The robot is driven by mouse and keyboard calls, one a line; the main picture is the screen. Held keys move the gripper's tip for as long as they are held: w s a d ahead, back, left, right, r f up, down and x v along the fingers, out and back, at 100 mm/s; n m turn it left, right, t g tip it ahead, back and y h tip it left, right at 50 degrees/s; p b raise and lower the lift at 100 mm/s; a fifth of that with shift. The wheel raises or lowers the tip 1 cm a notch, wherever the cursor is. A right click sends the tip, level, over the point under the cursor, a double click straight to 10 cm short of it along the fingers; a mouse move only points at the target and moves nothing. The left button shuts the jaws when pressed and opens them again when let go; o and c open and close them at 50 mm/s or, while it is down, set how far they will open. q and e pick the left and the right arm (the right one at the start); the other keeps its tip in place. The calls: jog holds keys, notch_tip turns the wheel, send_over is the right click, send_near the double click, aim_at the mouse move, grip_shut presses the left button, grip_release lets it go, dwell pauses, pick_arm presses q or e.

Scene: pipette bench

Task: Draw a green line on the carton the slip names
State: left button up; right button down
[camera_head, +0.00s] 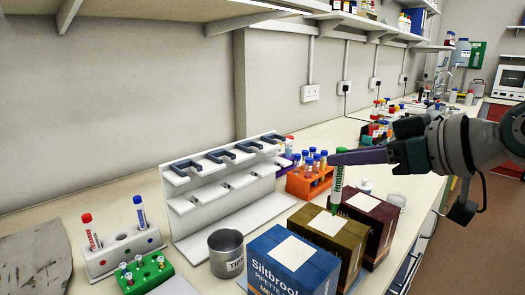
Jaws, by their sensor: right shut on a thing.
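My right gripper (345,158) is shut on a green marker (338,184), held upright with its tip down. The tip is at the white top label of the olive-brown carton (343,244), the middle of three; I cannot tell whether it touches. No green line is visible on that label. The blue carton (300,268), lettered "Siltbrook", stands in front, and the maroon carton (385,228) behind to the right. Both also have white top labels. A pale flat piece (177,286) at the bottom edge may be paper; no writing is readable. My left gripper is not in view.
A white holder (126,254) carries a red and a blue marker at the left. Nearby are a green tube rack (148,277), a grey metal cup (226,262), a white stand (230,205) and an orange tube rack (308,185). A grey mat (35,265) lies far left.

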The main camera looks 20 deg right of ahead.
jog(key=shift+f, duration=0.5)
jog(key=shift+f+b, duration=0.15)
jog(key=shift+b, duration=0.25)
jog(key=shift+f, duration=0.2)
dwell(1.0)
jog(key=shift+w+a, duration=0.35)
jog(key=shift+w, duration=0.4)
dwell(1.6)
jog(key=shift+d, duration=0.2)
dwell(0.4)
jog(key=shift+s+d+f, duration=0.1)
jog(key=shift+s+d, duration=0.1)
jog(key=shift+s, duration=0.3)
dwell(1.7)
jog(key=shift+p, duration=0.4)
dwell(0.3)
